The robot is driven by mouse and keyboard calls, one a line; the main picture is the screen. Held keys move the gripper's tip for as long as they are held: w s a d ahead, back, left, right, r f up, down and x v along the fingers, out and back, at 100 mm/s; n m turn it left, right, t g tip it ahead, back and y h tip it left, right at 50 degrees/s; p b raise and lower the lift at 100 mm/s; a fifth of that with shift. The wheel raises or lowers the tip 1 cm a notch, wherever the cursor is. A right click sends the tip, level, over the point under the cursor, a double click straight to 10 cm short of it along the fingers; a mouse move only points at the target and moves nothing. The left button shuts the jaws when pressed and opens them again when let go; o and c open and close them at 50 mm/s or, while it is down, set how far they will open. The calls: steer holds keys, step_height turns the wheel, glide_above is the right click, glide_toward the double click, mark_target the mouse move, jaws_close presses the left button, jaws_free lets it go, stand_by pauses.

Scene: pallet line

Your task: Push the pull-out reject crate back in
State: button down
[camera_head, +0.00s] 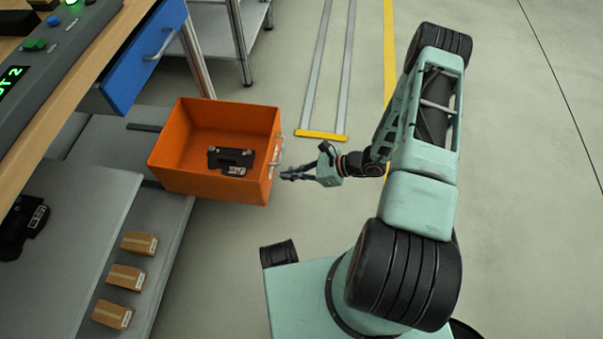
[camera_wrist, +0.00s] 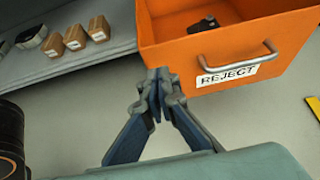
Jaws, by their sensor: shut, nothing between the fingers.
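The orange reject crate (camera_head: 205,185) is pulled out from the workbench in the head view, open at the top. A black part (camera_head: 231,158) with a white label lies inside it. In the wrist view the crate front (camera_wrist: 285,72) carries a white REJECT label (camera_wrist: 228,74) and a grey metal handle (camera_wrist: 240,63). My gripper (camera_head: 284,177) is just right of the crate's handle side, apart from the handle as far as I can see. In the wrist view my gripper (camera_wrist: 158,75) is shut and empty, with its tips near the lower left of the crate front.
A blue drawer (camera_head: 146,62) sits under the bench top above the crate. Small cardboard boxes (camera_head: 126,277) stand on the lower grey shelf (camera_head: 90,215). A floor rail with a yellow end bar (camera_head: 321,135) lies behind my gripper. The floor to the right is clear.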

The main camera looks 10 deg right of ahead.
mark_target(262, 175)
steer(key=a, duration=0.1)
steer(key=w+a, duration=0.1)
steer(key=a+f+b, duration=0.1)
steer(key=a, duration=0.1)
steer(key=shift+w, duration=0.2)
steer(key=shift+w+a, duration=0.2)
steer(key=shift+a, duration=0.4)
steer(key=shift+a+r, duration=0.1)
